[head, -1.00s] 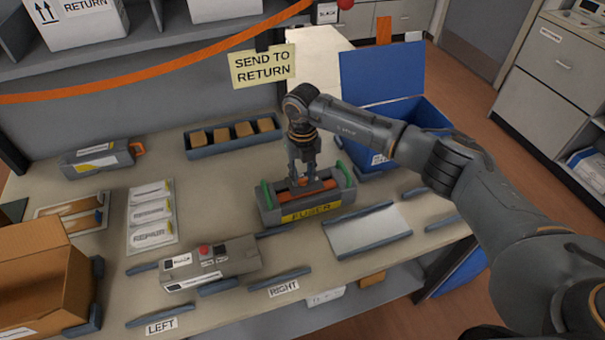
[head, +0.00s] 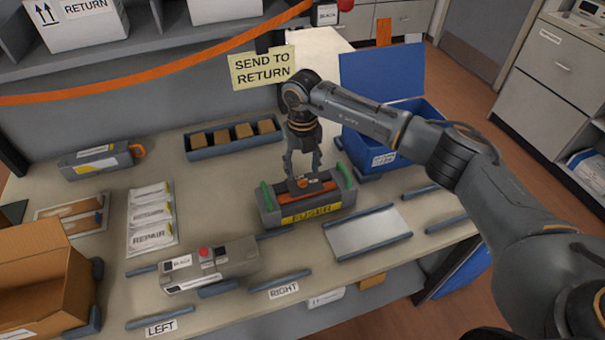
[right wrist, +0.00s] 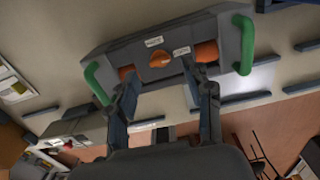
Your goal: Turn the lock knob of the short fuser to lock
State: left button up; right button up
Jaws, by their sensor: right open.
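The short fuser (head: 308,209) is a grey block with green end handles, orange rollers and a yellow FUSER label, lying on the table. In the right wrist view, its orange lock knob (right wrist: 160,60) sits on the top face between two small white labels, whose print is too small to read. My right gripper (head: 303,172) is above the middle of the fuser, pointing down. The right wrist view shows its two fingers (right wrist: 160,75) spread on either side of the knob, with nothing held between them. My left gripper is out of view.
A blue bin (head: 415,115) stands close behind the fuser at right. A grey tray (head: 368,232) lies right of it, a toner cartridge (head: 210,264) front left. A rack of brown blocks (head: 234,140) is behind; an open cardboard box (head: 40,275) is far left.

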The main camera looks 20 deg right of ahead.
aim_at(302, 180)
notch_tip(302, 180, up, 8)
jog(key=shift+r, duration=0.25)
dwell(0.4)
